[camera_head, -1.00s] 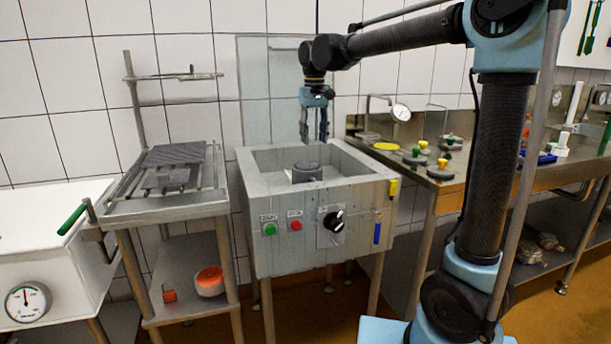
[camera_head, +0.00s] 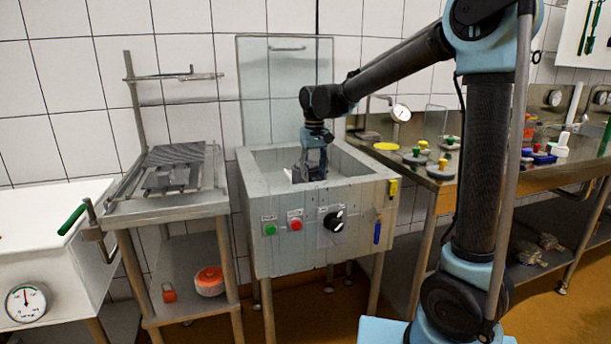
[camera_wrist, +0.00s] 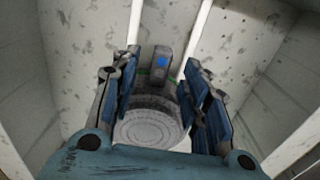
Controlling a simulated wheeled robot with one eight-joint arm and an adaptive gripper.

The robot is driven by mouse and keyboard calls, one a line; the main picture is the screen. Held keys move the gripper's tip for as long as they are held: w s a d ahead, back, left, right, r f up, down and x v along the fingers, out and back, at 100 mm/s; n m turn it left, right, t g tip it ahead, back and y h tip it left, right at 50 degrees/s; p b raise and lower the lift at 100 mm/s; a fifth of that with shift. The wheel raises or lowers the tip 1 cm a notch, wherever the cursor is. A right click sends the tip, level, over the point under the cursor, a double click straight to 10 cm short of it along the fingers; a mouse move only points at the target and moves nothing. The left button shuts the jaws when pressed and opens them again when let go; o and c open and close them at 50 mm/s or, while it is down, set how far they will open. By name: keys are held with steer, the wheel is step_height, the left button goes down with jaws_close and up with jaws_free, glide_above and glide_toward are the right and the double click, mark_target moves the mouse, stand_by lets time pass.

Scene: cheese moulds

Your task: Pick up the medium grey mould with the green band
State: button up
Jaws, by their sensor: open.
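A round grey mould (camera_wrist: 150,128) lies in the basin (camera_head: 262,212), between my gripper's fingers in the wrist view. A small trace of green shows at its far edge; its full band is hidden. My gripper (camera_wrist: 162,62) is open, with one finger on each side of the mould. I cannot tell whether either finger touches it. In the head view my gripper (camera_head: 311,172) reaches down into the basin and hides most of the mould.
A grey block with a blue mark (camera_wrist: 160,64) stands just beyond the mould. The basin's walls surround my gripper closely. A steel rack table (camera_head: 165,205) stands left of the basin. A steel counter (camera_head: 440,172) with several coloured-knobbed items stands right.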

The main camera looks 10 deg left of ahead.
mark_target(314, 179)
steer(key=shift+f, duration=2)
steer(key=shift+c, duration=0.3)
jaws_close()
